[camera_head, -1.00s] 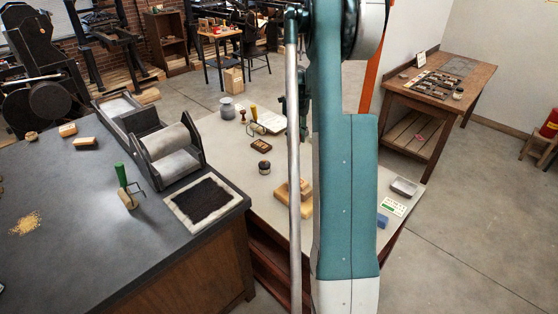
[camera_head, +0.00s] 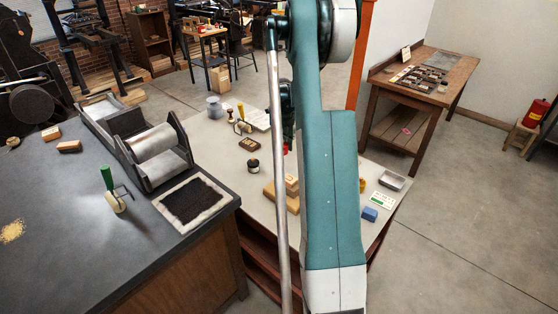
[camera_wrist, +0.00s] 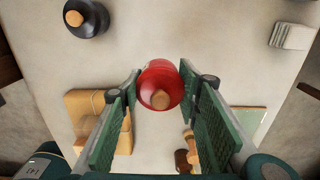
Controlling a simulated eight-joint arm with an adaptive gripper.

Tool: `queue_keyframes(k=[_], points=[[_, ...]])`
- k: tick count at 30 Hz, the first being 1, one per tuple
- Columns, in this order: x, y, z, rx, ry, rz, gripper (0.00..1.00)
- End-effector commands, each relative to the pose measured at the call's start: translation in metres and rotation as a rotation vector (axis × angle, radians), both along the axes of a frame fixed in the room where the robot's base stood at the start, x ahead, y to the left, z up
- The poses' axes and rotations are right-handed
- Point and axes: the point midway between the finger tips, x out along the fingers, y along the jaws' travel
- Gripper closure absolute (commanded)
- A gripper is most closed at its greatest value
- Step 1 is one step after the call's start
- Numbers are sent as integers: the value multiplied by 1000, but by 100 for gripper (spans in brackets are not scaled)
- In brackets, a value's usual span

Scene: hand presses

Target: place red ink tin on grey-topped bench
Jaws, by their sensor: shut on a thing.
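The red ink tin (camera_wrist: 160,88), with a tan knob on top, is between the two green fingers of my gripper (camera_wrist: 158,84) in the wrist view. My gripper is shut on it. A small red part of the tin (camera_head: 286,148) shows in the head view beside my arm, which hides most of the gripper. A pale grey-topped bench (camera_head: 222,138) is under it; its surface (camera_wrist: 215,35) fills the wrist view. I cannot tell the gap between tin and surface. A darker slate-grey bench top (camera_head: 60,220) is at the left.
A dark jar (camera_head: 253,165), wooden blocks (camera_head: 275,200), a blue block (camera_head: 370,214), a card (camera_head: 383,198) and a metal tray (camera_head: 393,181) stand on the pale bench. A roller press (camera_head: 155,150) and black inked slab (camera_head: 190,200) are on the dark bench. A wooden table (camera_head: 450,60) is at right.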

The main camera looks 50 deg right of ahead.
Motion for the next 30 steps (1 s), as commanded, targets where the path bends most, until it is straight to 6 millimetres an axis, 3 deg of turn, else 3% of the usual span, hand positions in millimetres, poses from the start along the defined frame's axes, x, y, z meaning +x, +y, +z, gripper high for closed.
queue_keyframes(k=[7, 22, 30], points=[[0, 0, -33, 0, 0, 0, 83], [0, 0, -41, 0, 0, 0, 83], [0, 0, -68, 0, 0, 0, 83]])
